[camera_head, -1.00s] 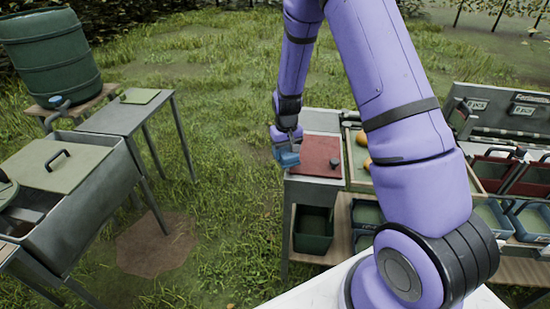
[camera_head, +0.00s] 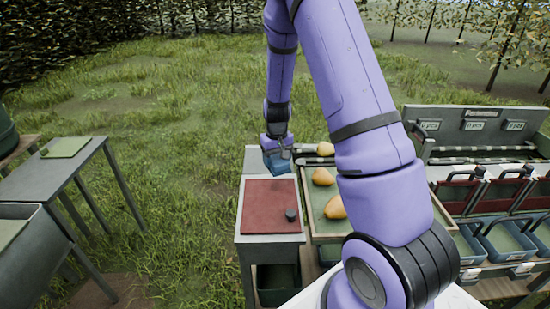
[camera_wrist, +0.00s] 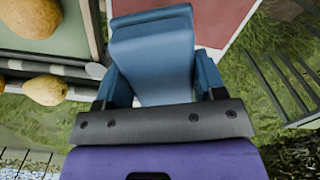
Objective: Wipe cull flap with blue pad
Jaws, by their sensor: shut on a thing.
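My gripper (camera_head: 279,153) is shut on the blue pad (camera_head: 277,166), above the far end of the side table that bears the red cull flap. The blue pad (camera_wrist: 155,50) fills the middle of the wrist view, between the fingers. The cull flap (camera_head: 268,205) is a flat dark red panel with a small dark knob (camera_head: 291,214) near its right side. In the head view the pad is just beyond the flap's far edge. In the wrist view part of the red flap (camera_wrist: 210,20) shows behind the pad. I cannot tell whether the pad touches any surface.
A tray (camera_head: 310,222) with several yellow pears (camera_head: 334,208) stands just right of the flap. Racks with red bins (camera_head: 457,193) and blue bins (camera_head: 505,236) stand farther right. A grey table with a green board (camera_head: 67,147) is at left. Grass lies between.

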